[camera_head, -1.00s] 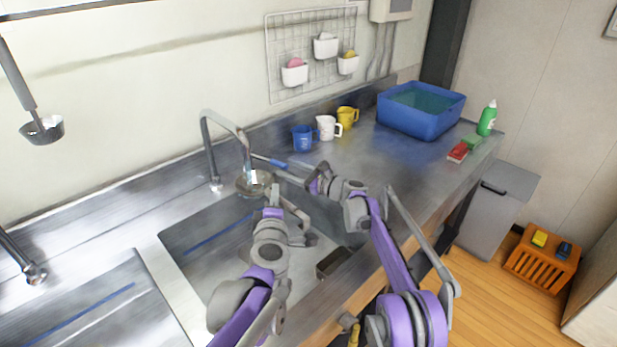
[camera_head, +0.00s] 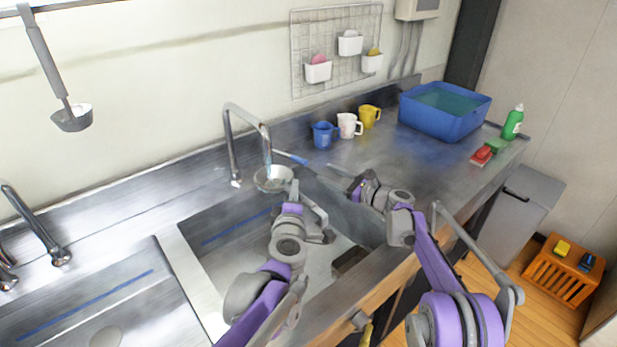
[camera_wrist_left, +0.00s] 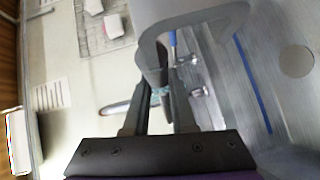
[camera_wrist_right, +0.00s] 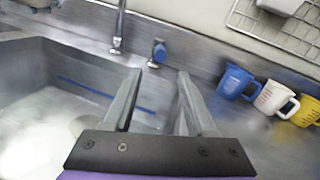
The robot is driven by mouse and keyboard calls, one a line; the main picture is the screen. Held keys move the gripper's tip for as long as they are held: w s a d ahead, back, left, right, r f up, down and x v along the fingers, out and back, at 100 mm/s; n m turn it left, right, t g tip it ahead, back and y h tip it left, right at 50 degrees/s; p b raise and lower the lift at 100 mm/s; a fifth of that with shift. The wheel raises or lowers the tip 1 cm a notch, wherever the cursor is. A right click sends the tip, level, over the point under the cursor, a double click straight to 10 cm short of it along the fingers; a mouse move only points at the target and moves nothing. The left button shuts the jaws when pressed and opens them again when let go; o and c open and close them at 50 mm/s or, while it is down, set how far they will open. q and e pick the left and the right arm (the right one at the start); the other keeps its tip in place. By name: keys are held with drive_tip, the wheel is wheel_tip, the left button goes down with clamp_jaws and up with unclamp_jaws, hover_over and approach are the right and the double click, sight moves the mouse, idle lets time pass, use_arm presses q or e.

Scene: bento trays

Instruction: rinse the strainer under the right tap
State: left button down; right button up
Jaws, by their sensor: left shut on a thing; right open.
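My left gripper (camera_head: 288,190) is shut on the strainer (camera_head: 271,181), a shallow round bowl held below the spout of the right tap (camera_head: 232,140). The strainer's handle is hidden by the gripper. A faint bluish streak at the spout looks like water running down to the strainer. The tap's blue-tipped lever (camera_head: 297,159) points towards my right gripper (camera_head: 326,168), which is open and empty. In the right wrist view the lever's blue end (camera_wrist_right: 160,52) shows beyond the open fingers (camera_wrist_right: 160,78), apart from them.
The right sink (camera_head: 225,250) lies below my arms. A blue mug (camera_head: 322,135), a white mug (camera_head: 347,125) and a yellow mug (camera_head: 368,116) stand along the back wall. A blue tub (camera_head: 440,118) is at the right end. A ladle (camera_head: 72,118) hangs at the upper left.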

sight(295, 159)
drive_tip(key=w+a+m, duration=0.1)
drive_tip(key=w+a, duration=0.1)
drive_tip(key=a, duration=0.1)
drive_tip(key=w+a+m, duration=0.2)
drive_tip(key=w+a, duration=0.1)
drive_tip(key=w+a+m, duration=0.1)
drive_tip(key=w+a, duration=0.2)
drive_tip(key=shift+m, duration=0.4)
clamp_jaws()
idle(0.5)
idle(1.1)
